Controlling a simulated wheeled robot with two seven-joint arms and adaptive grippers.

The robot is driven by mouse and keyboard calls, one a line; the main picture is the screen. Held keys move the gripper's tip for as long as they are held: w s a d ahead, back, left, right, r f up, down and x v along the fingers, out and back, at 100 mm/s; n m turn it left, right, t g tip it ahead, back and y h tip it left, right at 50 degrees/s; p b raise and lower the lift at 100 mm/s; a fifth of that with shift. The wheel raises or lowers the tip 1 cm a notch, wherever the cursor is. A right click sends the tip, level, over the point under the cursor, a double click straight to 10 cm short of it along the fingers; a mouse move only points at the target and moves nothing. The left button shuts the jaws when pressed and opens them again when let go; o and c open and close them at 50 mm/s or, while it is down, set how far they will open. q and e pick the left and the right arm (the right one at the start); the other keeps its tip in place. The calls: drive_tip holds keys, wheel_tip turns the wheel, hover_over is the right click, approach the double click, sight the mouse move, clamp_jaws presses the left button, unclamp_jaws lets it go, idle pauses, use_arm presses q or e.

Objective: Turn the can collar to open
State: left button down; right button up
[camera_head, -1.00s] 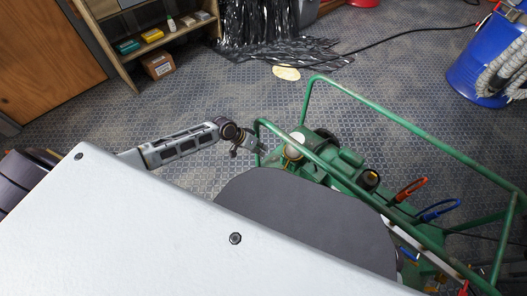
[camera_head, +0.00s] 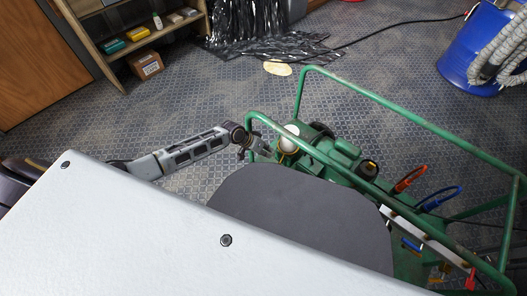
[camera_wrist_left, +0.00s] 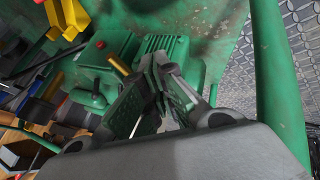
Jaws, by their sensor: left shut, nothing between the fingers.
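A pale round-topped part (camera_head: 290,132), which may be the can top, stands on the green wheeled cart (camera_head: 335,160) near its left end. I cannot make out a collar on it. My left gripper (camera_head: 264,150) is just left of and below this part, behind the cart's green rail, and I cannot tell whether it touches. In the left wrist view my left gripper (camera_wrist_left: 156,68) is shut and empty, its fingertips in front of a green ribbed housing (camera_wrist_left: 172,50). The pale part is not clear there. My right gripper is not in view.
The cart's green tube frame (camera_head: 400,118) surrounds the area, with one rail close to my left gripper. A blue drum (camera_head: 483,50) is at top right, a wooden shelf (camera_head: 125,45) at top left.

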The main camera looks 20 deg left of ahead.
sight(282, 159)
use_arm(q)
drive_tip(key=shift+s+d+b, duration=0.15)
drive_tip(key=shift+d+b, duration=0.4)
drive_tip(key=shift+d, duration=1.4)
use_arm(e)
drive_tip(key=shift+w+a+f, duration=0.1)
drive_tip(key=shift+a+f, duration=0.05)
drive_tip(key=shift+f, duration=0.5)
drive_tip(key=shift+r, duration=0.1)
use_arm(q)
drive_tip(key=shift+s+d+n+t+y+p, duration=0.2)
drive_tip(key=shift+d+n+p, duration=0.3)
drive_tip(key=shift+p, duration=1.15)
drive_tip(key=shift+s+d+n+t+y+p, duration=0.1)
drive_tip(key=shift+s+d+n+t+p, duration=0.15)
drive_tip(key=shift+d+p, duration=0.9)
use_arm(e)
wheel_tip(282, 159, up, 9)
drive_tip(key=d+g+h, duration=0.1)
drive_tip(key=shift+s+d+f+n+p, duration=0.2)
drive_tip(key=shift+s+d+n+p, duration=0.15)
drive_tip(key=shift+p, duration=0.1)
use_arm(q)
drive_tip(key=shift+a, duration=0.6)
